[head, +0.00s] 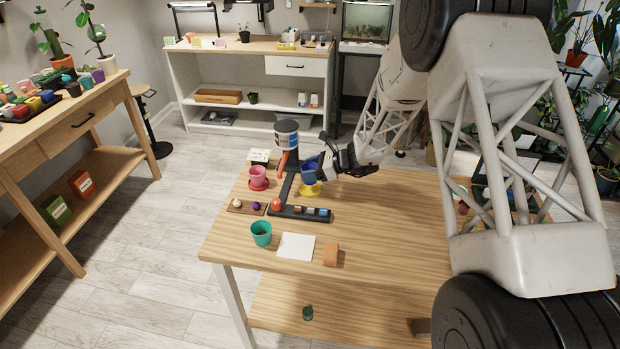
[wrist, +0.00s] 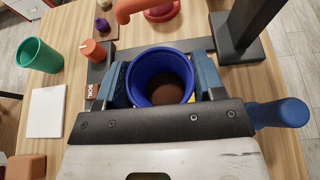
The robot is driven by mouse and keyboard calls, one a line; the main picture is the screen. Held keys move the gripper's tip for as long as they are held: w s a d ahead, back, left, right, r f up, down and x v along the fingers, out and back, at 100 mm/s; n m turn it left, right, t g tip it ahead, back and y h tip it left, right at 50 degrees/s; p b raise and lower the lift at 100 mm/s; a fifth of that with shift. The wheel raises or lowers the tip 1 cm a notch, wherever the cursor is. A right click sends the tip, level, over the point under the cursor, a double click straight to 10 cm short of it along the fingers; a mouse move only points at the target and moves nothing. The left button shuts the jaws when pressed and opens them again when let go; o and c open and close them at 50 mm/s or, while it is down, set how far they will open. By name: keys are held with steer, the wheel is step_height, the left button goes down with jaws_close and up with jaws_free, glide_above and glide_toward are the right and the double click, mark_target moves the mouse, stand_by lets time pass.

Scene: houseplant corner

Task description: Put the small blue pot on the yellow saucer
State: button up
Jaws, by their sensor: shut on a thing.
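The small blue pot (head: 309,174) is upright, with brown soil inside that shows in the wrist view (wrist: 165,88). My gripper (head: 318,169) is shut on the pot, with one finger at each side of it. The yellow saucer (head: 311,190) shows directly below the pot in the head view. I cannot tell whether the pot's base touches the saucer.
A dark stand (head: 284,190) with a upright post is just left of the pot. A teal pot (head: 261,233), white square (head: 296,246) and orange-brown block (head: 331,255) are nearer.

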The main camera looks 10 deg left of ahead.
steer(key=shift+f, duration=0.1)
steer(key=shift+f, duration=1.65)
steer(key=shift+f, duration=0.1)
steer(key=o, duration=0.9)
steer(key=shift+d+r, duration=0.15)
steer(key=shift+r, duration=0.05)
steer(key=v, duration=1.1)
steer(key=shift+d, duration=0.35)
steer(key=shift+r, duration=0.15)
